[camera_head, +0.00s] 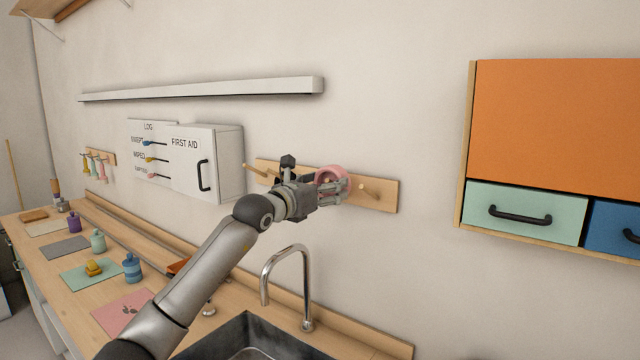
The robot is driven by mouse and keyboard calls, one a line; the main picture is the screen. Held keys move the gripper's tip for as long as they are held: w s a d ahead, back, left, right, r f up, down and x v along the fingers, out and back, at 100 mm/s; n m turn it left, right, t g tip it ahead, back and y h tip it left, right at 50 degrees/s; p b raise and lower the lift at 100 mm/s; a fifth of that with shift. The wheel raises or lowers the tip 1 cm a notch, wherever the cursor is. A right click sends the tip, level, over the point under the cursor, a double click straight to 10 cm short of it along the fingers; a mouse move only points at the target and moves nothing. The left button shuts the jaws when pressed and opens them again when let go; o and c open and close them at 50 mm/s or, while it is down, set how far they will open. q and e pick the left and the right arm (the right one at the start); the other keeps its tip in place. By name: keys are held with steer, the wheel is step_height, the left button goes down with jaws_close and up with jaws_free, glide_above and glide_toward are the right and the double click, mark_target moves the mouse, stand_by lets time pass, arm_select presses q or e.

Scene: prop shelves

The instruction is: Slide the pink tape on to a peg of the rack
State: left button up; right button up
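The pink tape (330,172) is a ring held upright in front of the wooden peg rack (386,197) on the wall. My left gripper (340,190) comes in from the lower left, and its fingers appear shut on the tape's lower right side. One peg (367,187) shows bare just right of the gripper. Another peg (256,171) shows left of the wrist. The middle of the rack is hidden behind my gripper and the tape. I cannot tell whether a peg passes through the tape. My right gripper is out of view.
A white first aid cabinet (222,165) is on the wall left of the rack. A tap (300,262) rises from the sink (262,338) below. A white shelf (200,89) runs above. An orange cupboard (560,120) hangs right. The wall between rack and cupboard is clear.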

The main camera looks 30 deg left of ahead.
arm_select(q)
steer(key=shift+w+d+f+b, duration=0.15)
steer(key=shift+w+f+b, duration=0.2)
steer(key=shift+w+f, duration=0.6)
steer(key=shift+w+f+b, duration=0.25)
steer(key=shift+f+b, duration=0.35)
steer(key=shift+f, duration=0.15)
steer(key=shift+d+f, duration=0.15)
steer(key=shift+f, duration=0.25)
steer(key=o, duration=1.1)
steer(key=shift+r, duration=0.25)
steer(key=shift+s, duration=0.1)
steer(key=s+a, duration=0.1)
steer(key=s, duration=1)
steer(key=shift+s+a, duration=0.35)
steer(key=shift+a, duration=0.05)
